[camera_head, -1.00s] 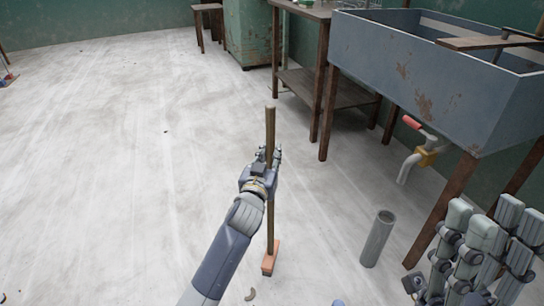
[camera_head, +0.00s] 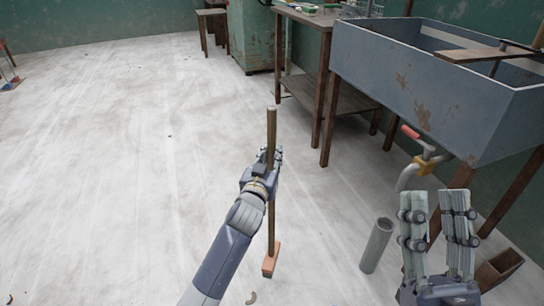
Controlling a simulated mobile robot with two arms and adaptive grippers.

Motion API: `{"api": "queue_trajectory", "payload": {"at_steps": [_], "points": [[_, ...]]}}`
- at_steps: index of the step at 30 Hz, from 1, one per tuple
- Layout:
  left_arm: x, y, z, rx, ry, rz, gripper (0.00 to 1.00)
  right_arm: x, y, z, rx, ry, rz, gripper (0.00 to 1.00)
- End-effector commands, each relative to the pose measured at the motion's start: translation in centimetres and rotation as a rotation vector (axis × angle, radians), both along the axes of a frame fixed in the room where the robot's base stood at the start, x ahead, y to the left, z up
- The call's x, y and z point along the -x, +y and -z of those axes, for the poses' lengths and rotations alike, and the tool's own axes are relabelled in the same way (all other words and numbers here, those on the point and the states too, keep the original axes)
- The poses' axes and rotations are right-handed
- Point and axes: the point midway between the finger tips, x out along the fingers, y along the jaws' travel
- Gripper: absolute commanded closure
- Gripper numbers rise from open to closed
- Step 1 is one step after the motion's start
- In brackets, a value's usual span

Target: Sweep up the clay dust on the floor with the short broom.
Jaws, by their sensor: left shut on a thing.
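The short broom (camera_head: 271,215) stands upright, with a brown wooden handle and a small orange-brown head (camera_head: 270,260) low on the floor. My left gripper (camera_head: 268,165) is shut around the upper part of the handle. Whether the bristles touch the floor is hard to tell. My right gripper (camera_head: 436,215) is at the lower right, fingers up and apart, empty. The pale floor (camera_head: 120,150) has whitish streaks that look like dust, and a few small dark bits. A small curled scrap (camera_head: 251,298) lies near the broom head.
A grey tube (camera_head: 376,246) stands right of the broom. A blue-grey sink (camera_head: 420,90) on wooden legs, a wooden table (camera_head: 315,20) and a green cabinet (camera_head: 256,45) line the back right. A brown box (camera_head: 499,268) is at lower right. The floor to the left is mostly clear.

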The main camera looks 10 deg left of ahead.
Motion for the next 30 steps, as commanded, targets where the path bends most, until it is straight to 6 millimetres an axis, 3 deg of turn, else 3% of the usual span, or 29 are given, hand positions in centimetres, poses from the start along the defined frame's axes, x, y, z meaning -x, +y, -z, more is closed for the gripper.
{"api": "queue_trajectory", "payload": {"at_steps": [12, 30], "points": [[-0.2, 0.1, -0.9, 0.000, -0.004, 0.000, 1.00, -2.0, 0.2, 2.1, 0.043, 0.148, 0.008, 0.62], [-0.1, 0.1, -0.9, 0.000, -0.003, 0.001, 1.00, -2.1, 0.3, 2.3, 0.047, 0.157, 0.009, 0.62]]}}
